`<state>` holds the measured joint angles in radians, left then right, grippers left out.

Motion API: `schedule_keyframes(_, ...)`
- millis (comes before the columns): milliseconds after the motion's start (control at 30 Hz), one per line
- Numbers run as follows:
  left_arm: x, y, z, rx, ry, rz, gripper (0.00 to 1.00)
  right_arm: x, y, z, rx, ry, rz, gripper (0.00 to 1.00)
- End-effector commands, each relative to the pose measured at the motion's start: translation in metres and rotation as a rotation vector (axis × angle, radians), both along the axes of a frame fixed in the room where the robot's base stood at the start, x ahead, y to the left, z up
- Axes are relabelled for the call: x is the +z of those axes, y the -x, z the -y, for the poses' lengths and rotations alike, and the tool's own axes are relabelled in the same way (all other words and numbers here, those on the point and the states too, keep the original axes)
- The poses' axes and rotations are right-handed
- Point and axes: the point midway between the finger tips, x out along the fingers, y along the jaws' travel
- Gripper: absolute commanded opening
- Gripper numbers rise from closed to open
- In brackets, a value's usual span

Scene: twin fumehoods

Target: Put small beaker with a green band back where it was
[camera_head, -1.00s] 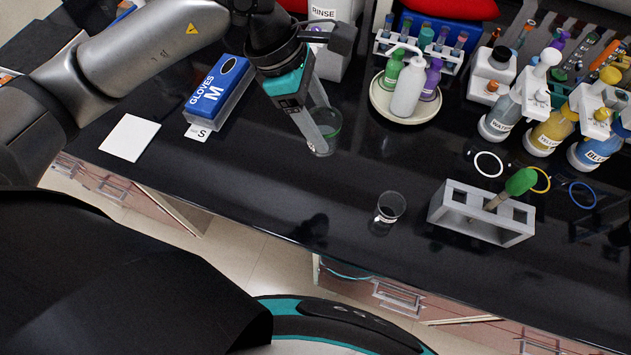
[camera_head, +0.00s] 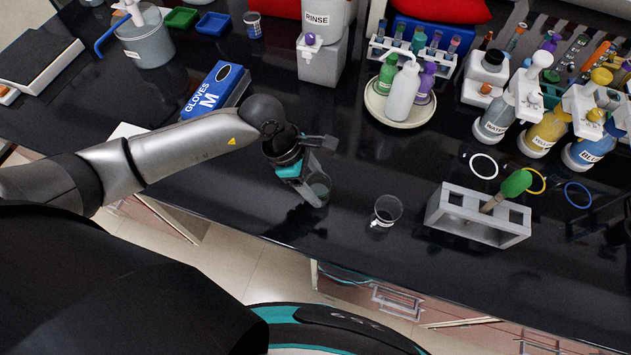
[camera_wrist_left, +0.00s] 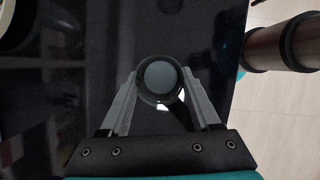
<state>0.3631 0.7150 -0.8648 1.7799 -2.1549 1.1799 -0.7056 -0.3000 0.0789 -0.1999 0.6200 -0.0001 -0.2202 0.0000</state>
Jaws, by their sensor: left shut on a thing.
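My left gripper (camera_head: 314,198) is shut on a small clear glass beaker (camera_head: 320,186) over the black bench. A faint greenish tint shows in the beaker. In the left wrist view, the beaker (camera_wrist_left: 160,77) is seen from above as a round rim between the two fingers of my left gripper (camera_wrist_left: 160,88). I cannot tell whether its base touches the bench. A second clear beaker (camera_head: 386,210) stands upright to the right of the held one, near the front edge. My right gripper is not in view.
A grey rack (camera_head: 478,216) with a green-topped tool stands at right. Behind are a round tray (camera_head: 375,104) of bottles, a RINSE container (camera_head: 318,62) and a blue glove box (camera_head: 214,90). The bench between the gripper and the back row is clear.

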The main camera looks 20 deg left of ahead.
Motion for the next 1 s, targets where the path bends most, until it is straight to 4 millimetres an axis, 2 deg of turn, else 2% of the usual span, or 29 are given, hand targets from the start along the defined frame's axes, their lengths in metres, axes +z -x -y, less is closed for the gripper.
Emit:
schedule_keyframes(367, -0.0050, -0.0007, 0.0000, 0.001, 0.001, 0.002, 0.00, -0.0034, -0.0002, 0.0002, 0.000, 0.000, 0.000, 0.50)
schedule_keyframes(400, -0.0051, -0.0004, 0.0000, 0.000, 0.000, 0.001, 0.66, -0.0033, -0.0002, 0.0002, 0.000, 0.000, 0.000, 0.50)
schedule_keyframes(667, -0.0040, -0.0005, -0.0001, 0.000, 0.000, 0.001, 0.94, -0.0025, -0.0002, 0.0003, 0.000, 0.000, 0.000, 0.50)
schedule_keyframes(1000, 0.0003, -0.0005, -0.0001, 0.000, 0.000, 0.001, 0.94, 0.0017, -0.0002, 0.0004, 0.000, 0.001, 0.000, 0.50)
